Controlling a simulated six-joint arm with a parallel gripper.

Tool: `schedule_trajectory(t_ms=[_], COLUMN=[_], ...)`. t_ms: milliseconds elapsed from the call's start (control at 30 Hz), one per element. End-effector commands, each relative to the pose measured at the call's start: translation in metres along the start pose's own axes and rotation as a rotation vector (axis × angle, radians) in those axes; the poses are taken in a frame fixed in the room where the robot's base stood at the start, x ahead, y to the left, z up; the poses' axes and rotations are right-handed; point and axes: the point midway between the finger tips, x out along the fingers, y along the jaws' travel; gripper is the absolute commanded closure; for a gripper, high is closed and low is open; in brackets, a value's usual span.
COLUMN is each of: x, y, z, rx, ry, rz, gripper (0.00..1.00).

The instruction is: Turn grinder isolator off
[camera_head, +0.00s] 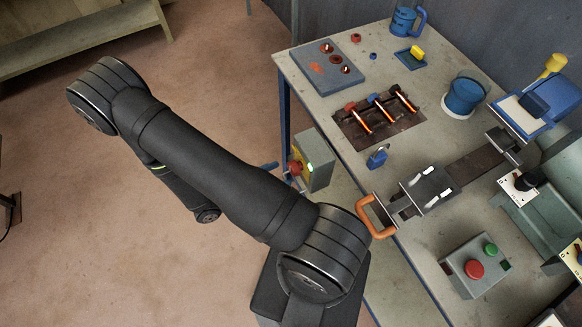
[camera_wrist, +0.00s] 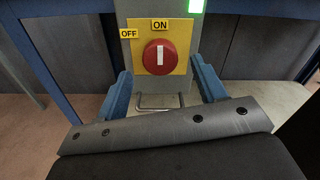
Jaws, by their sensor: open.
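The grinder isolator is a grey box (camera_head: 318,162) on the table's left side, with a red rotary knob (camera_wrist: 160,57) on a yellow plate (camera_wrist: 180,35). The knob's white bar stands upright, in line with the ON label (camera_wrist: 160,25). The OFF label (camera_wrist: 128,34) is at the upper left. A green lamp (camera_wrist: 196,6) glows above. My gripper (camera_wrist: 160,68) is open, its blue fingers apart on either side of and below the knob in the wrist view. In the head view, the red knob (camera_head: 295,168) is close to my gripper (camera_head: 278,172); contact cannot be told.
A metal wire loop (camera_wrist: 160,102) shows below the isolator plate. An orange handle (camera_head: 376,216) juts past the table edge near my arm. The table (camera_head: 425,265) bears a red-and-green button box (camera_head: 475,265), a blue padlock (camera_head: 377,158) and blue cups.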

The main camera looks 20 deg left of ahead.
Motion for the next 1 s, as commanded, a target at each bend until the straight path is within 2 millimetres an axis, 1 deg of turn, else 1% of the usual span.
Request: schedule_trajectory(t_ms=[33,100,300,500,767,867,900,967,1000], x=[0.01,0.02,0.042,0.051,0.051,0.051,0.051,0.051,0.051], y=[-0.001,-0.001,0.0,0.0,0.0,0.0,0.0,0.0,0.0], z=[0.0,0.0,0.0,0.0,0.0,0.0,0.0,0.0,0.0], rx=[-0.003,-0.002,-0.001,0.0,0.0,0.0,0.0,0.0,0.0], ry=[0.0,0.001,0.0,0.001,0.0,0.0,0.0,0.0,0.0], rz=[-0.005,-0.004,-0.003,0.0,0.0,0.0,0.0,0.0,0.0], gripper=[0.36,0.36,0.36,0.36,0.36,0.54,0.62,0.73,0.81])
